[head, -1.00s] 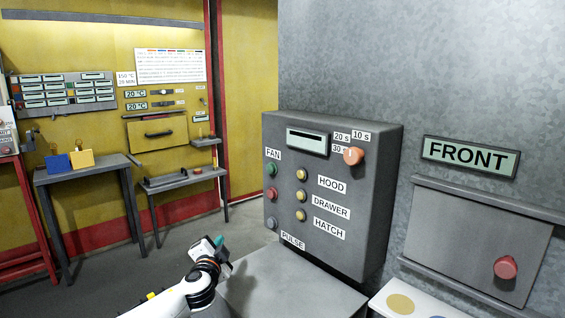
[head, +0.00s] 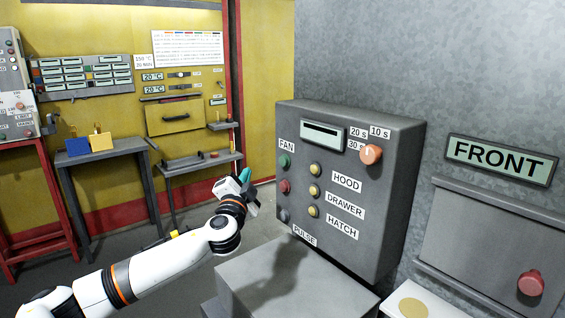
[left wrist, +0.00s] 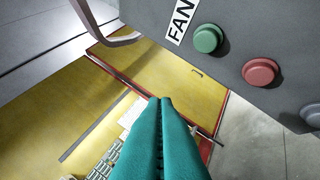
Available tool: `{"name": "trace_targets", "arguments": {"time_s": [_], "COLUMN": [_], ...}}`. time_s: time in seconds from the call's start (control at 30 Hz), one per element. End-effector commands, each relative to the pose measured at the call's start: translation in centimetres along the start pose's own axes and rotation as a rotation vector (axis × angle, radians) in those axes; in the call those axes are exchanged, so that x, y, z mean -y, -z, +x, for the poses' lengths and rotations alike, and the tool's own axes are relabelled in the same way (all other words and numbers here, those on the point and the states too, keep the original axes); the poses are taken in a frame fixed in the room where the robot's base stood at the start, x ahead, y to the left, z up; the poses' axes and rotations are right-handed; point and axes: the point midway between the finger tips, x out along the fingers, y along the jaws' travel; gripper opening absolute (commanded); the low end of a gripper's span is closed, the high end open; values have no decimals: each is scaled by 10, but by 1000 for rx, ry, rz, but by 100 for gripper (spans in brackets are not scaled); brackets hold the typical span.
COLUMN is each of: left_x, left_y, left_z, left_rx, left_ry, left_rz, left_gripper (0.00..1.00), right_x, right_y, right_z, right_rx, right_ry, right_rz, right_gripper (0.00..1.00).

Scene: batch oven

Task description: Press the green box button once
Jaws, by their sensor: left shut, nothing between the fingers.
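The green button (head: 284,161) is on the front of a grey control box (head: 345,235), just under the FAN label. A red button (head: 285,186) and a grey button (head: 283,215) sit below it. My left gripper (head: 249,179) is shut and empty, to the left of the box and a little below the green button in the picture, apart from it. In the left wrist view the teal fingertips (left wrist: 166,101) are together, and the green button (left wrist: 207,39) shows up and to the right of them. My right gripper is not in view.
Yellow buttons (head: 315,169), an orange knob (head: 371,154) and a small display (head: 322,134) share the box face. A grey block (head: 290,275) stands below it. A FRONT panel (head: 490,240) with a red knob is at right. Tables (head: 110,153) stand at the back left.

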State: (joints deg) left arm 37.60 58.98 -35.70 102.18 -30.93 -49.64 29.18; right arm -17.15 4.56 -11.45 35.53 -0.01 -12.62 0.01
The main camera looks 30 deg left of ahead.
Motion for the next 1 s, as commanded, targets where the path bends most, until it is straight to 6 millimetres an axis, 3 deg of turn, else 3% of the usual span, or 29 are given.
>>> {"name": "trace_targets", "arguments": {"time_s": [0.47, 0.6, 1.0], "left_x": [29, 39, 44], "left_y": [-31, -37, -44], "left_z": [41, 51, 60], "left_rx": [0, 0, 0], "left_ry": [1, 0, 0], "left_rz": [-1, -2, 1], "left_gripper": [0, 0, 0], "right_x": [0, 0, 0], "right_y": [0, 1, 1], "right_z": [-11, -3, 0], "right_rx": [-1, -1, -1], "right_ry": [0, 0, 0], "right_rz": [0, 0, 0], "right_gripper": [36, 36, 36]}}
